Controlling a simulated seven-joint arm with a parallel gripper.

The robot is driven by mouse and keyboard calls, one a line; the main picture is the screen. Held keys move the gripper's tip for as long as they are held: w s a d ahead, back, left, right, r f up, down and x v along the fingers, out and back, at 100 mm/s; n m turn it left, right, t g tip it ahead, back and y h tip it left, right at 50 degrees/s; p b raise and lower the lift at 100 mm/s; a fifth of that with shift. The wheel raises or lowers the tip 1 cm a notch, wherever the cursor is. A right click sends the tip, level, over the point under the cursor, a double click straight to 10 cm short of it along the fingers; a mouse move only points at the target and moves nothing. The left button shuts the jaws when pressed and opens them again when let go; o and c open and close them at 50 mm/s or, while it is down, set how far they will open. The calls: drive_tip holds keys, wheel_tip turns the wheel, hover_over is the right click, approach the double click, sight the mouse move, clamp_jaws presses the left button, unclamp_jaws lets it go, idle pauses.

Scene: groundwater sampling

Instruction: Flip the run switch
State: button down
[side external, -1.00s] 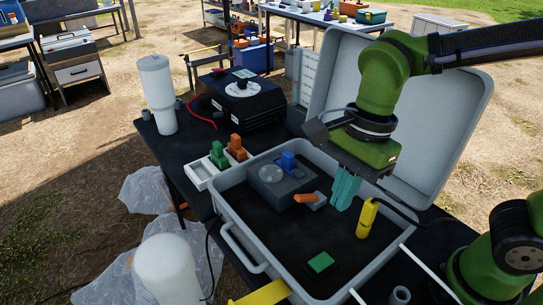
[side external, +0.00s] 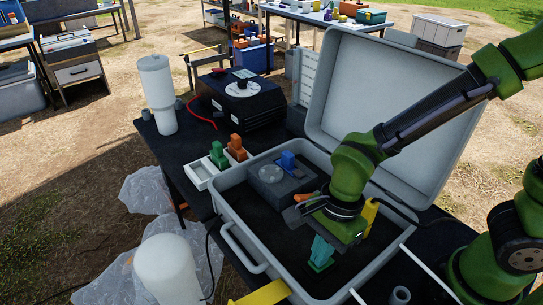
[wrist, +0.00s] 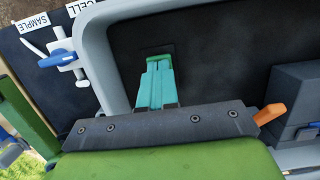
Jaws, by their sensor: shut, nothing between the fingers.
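A small green block on a dark plate sits on the floor of the open grey case (side external: 228,208); I take it as the run switch, though no label shows. My gripper (side external: 320,264) points down right over it, its teal fingers shut and empty. The fingers hide most of the green block, and a little green (wrist: 158,58) shows at their tips in the wrist view. I cannot tell whether the tips touch it or which way it is tilted. An orange lever (wrist: 270,113) on the grey box shows right of the fingers in the wrist view.
The grey box (side external: 262,182) with a round dial and blue knob (side external: 287,160) stands farther back in the case. A yellow cylinder (side external: 370,214) is close to my wrist. The raised lid (side external: 395,110) stands behind. A white tray (side external: 200,172) holds green and orange pieces.

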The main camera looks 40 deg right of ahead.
drive_tip(key=shift+f, duration=0.1)
idle(0.3)
drive_tip(key=shift+a+f+h, duration=0.45)
drive_tip(key=shift+f+h, duration=0.05)
drive_tip(key=shift+h, duration=0.3)
drive_tip(key=shift+d, duration=0.15)
drive_tip(key=shift+s+d, duration=0.1)
drive_tip(key=shift+d, duration=0.9)
wheel_tip(320, 180, up, 15)
drive_tip(key=shift+w+f, duration=0.15)
drive_tip(key=shift+w, duration=0.15)
